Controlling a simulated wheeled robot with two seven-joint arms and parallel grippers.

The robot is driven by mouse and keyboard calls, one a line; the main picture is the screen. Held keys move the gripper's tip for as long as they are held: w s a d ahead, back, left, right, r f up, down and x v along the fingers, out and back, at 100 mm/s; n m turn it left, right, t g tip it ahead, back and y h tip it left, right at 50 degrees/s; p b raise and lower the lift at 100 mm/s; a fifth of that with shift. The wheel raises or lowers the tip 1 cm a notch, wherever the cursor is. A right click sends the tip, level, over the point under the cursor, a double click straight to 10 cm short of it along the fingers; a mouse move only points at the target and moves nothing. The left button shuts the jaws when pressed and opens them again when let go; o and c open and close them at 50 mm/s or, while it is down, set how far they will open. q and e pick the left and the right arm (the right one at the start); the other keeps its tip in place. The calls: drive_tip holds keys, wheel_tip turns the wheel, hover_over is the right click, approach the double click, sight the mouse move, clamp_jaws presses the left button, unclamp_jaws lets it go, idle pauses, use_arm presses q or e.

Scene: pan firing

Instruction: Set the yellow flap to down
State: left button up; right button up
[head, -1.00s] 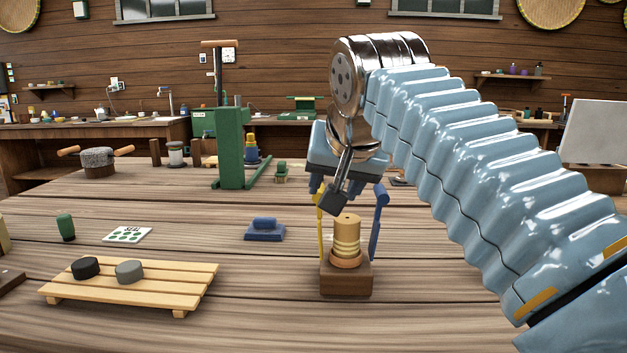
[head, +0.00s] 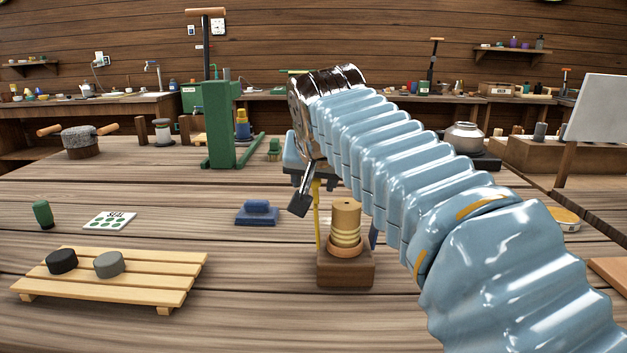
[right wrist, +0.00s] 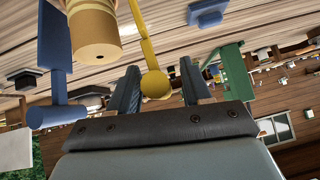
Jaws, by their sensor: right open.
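A brown wooden block (head: 345,270) with a tan ringed cylinder (head: 345,222) on top stands on the table in front of me. The yellow flap (head: 317,220) stands upright at its left side. The blue flap (head: 373,238) on the right side is mostly hidden behind my arm in the head view, but shows in the right wrist view (right wrist: 55,70). My right gripper (head: 315,181) is over the top of the yellow flap. In the right wrist view my open jaws (right wrist: 159,75) have the flap's round yellow end (right wrist: 155,85) between them; I cannot tell whether they touch it. My left gripper is not in view.
A blue stamp-like block (head: 257,213) lies left of the wooden block. A slatted wooden rack (head: 140,285) with two dark pucks is at front left. A green press (head: 218,130) stands behind. The table between the rack and the block is clear.

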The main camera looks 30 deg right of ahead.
drive_tip(key=shift+w+d+f, duration=0.2)
drive_tip(key=shift+w+f, duration=0.2)
drive_tip(key=shift+f, duration=0.1)
clamp_jaws()
